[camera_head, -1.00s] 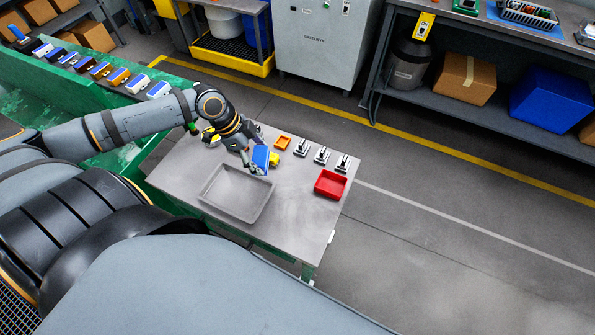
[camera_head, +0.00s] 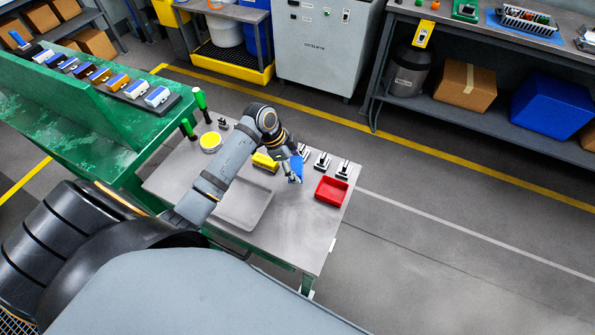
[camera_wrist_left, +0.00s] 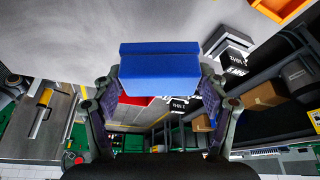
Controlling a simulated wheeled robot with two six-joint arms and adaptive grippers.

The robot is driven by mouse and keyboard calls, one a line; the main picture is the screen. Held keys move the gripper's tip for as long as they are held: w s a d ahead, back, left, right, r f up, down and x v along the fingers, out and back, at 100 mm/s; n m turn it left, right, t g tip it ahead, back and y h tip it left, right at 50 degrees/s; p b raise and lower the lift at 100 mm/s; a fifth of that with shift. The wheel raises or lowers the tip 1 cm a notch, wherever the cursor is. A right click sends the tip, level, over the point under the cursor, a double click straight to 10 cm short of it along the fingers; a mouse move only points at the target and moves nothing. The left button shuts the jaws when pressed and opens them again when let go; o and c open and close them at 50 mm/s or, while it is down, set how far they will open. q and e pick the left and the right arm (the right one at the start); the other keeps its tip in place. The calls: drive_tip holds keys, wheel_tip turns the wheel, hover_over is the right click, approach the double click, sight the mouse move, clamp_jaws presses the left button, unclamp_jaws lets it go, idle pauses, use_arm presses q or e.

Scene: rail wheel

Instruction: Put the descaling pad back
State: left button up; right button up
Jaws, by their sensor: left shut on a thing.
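A blue pad (camera_head: 297,168), which I take to be the descaling pad, is held by my left gripper (camera_head: 293,177). The pad is above the right part of the grey metal table (camera_head: 290,235), left of the red tray. In the left wrist view the pad (camera_wrist_left: 160,65) sits as a blue block between the two fingers of the left gripper (camera_wrist_left: 161,92), which is shut on it. An orange tray (camera_wrist_left: 278,9) shows in the top right corner of that view; the arm hides it in the head view. My right gripper is out of view.
On the table are a red tray (camera_head: 331,190), a shallow grey tray (camera_head: 245,205), a yellow block (camera_head: 265,161), a round yellow-topped tin (camera_head: 210,142) and small black-and-white clamps (camera_head: 322,161). Green-handled tools (camera_head: 200,98) stand at the back left. The table's front right is clear.

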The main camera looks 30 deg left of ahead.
sight(298, 172)
use_arm(q)
drive_tip(key=shift+w+d+f, duration=0.15)
drive_tip(key=shift+f, duration=0.05)
wheel_tip(298, 172, down, 3)
drive_tip(key=shift+d+f+p, duration=0.1)
drive_tip(key=shift+d+p, duration=0.05)
drive_tip(key=shift+p, duration=0.6)
drive_tip(key=shift+f, duration=0.3)
drive_tip(key=o, duration=1.1)
